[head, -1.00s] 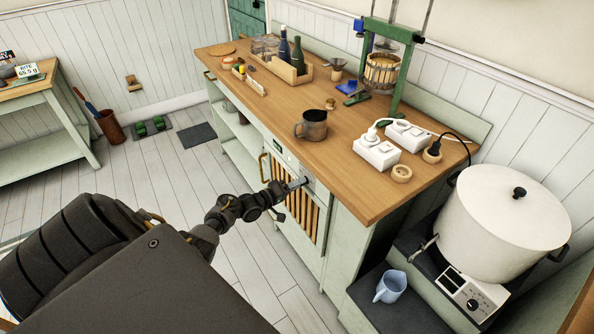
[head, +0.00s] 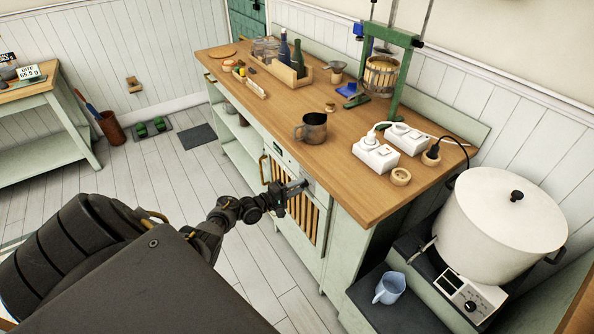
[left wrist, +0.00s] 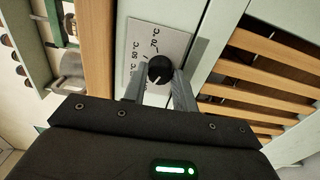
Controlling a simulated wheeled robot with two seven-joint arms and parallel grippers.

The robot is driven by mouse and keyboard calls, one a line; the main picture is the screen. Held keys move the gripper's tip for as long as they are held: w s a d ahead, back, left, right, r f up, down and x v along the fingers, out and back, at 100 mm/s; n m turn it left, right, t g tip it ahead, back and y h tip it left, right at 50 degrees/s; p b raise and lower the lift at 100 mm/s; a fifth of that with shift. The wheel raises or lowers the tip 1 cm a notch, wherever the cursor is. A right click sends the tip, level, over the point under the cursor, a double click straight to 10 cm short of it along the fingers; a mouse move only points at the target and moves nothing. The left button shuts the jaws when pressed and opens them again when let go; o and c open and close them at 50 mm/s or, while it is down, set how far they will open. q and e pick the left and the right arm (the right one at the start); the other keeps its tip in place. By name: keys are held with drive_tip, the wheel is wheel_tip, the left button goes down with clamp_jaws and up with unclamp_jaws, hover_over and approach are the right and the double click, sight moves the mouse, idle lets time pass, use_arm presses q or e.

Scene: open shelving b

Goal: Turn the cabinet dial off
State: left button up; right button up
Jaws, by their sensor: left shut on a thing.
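The cabinet dial (left wrist: 160,67) is a round black knob with a pale pointer line, set on a light plate (left wrist: 146,38) with dark markings. In the left wrist view its pointer slants toward the lower left. My left gripper (left wrist: 159,78) has one finger on each side of the knob and is shut on it. In the head view my left gripper (head: 301,187) reaches the cabinet front (head: 321,197) just under the worktop edge, and the knob itself is hidden there. My right gripper is not in view.
Wooden slats (head: 303,216) lie just below the dial. The wooden worktop (head: 350,185) overhangs close above, carrying a metal mug (head: 313,128) and white power sockets (head: 375,155). A large white pot (head: 505,225) stands at the right. The floor left of the cabinet is mostly clear.

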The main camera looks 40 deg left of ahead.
use_arm(q)
drive_tip(key=o, duration=1)
drive_tip(key=shift+c, duration=0.2)
drive_tip(key=shift+s, duration=0.1)
drive_tip(key=v, duration=1)
drive_tip(key=shift+s, duration=0.3)
drive_tip(key=shift+a+p, duration=0.1)
drive_tip(key=shift+p, duration=0.2)
